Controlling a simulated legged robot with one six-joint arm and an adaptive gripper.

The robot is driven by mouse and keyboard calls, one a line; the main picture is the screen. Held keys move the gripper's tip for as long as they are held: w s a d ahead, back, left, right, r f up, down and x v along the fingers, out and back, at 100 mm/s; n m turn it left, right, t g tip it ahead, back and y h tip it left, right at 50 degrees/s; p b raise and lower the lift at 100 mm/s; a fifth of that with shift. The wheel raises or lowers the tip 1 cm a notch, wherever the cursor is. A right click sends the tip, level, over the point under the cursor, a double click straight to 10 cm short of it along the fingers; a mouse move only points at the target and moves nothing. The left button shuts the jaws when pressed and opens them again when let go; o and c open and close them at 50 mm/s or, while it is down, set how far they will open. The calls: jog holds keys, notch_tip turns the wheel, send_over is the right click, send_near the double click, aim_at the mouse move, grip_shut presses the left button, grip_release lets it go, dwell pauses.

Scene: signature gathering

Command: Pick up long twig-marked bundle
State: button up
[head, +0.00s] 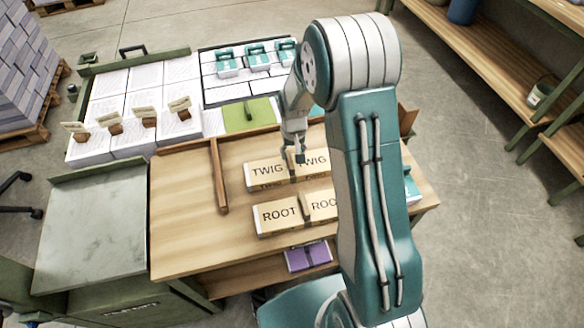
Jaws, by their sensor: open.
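The long twig-marked bundle (262,174) lies on the wooden table (182,220), with a tan label reading TWIG twice side by side. A tan upright piece stands at its middle, partly behind my gripper. My gripper (297,158) is open and points down over the bundle's middle, between the two TWIG labels. I cannot tell whether its fingertips touch the bundle. My arm hides some of the bundle's right side.
A similar ROOT-marked bundle (278,217) lies nearer, its right end hidden by my arm. A wooden divider (218,175) stands left of both. A green pad (247,116), teal-clipped stacks (258,62) and white paper stacks (131,139) lie behind. A purple bundle (308,257) sits below the tabletop.

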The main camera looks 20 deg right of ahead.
aim_at(289, 159)
jog(key=shift+a+f, duration=0.25)
jog(key=shift+f, duration=1)
jog(key=shift+a+f, duration=0.2)
jog(key=shift+a, duration=0.45)
jog(key=shift+d, duration=0.25)
jog(key=c, duration=0.8)
jog(key=shift+d, duration=0.3)
grip_shut()
jog(key=shift+a, duration=0.15)
